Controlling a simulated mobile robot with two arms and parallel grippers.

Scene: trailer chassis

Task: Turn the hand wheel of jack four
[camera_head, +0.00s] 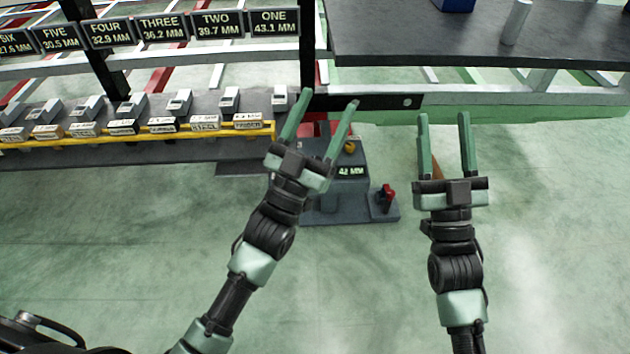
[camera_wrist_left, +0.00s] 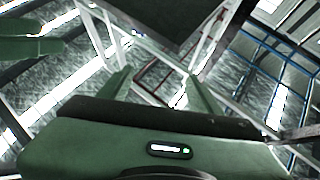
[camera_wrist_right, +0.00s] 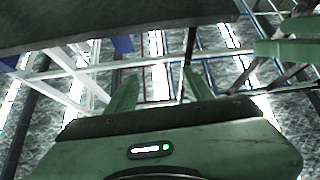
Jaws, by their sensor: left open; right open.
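A dark grey stand (camera_head: 352,205) with a "42 MM" readout (camera_head: 352,171) is partly hidden behind my left gripper; no jack number is readable on it. A red handle (camera_head: 388,196) sits on its base, and a small yellow part (camera_head: 349,146) and red parts show above. I cannot make out a hand wheel clearly. A sign reading "FOUR 32.9 MM" (camera_head: 108,33) hangs at upper left. My left gripper (camera_head: 330,98) is open and empty in front of the stand's upper part. My right gripper (camera_head: 442,116) is open and empty, right of the stand.
A dark shelf (camera_head: 150,152) with a yellow rail (camera_head: 160,133) holds several grey labelled blocks at left. A dark tabletop (camera_head: 480,40) at upper right bears a blue box (camera_head: 455,4) and a pale cylinder (camera_head: 516,22). An orange-brown object shows behind my right gripper. The near floor (camera_head: 110,240) is clear.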

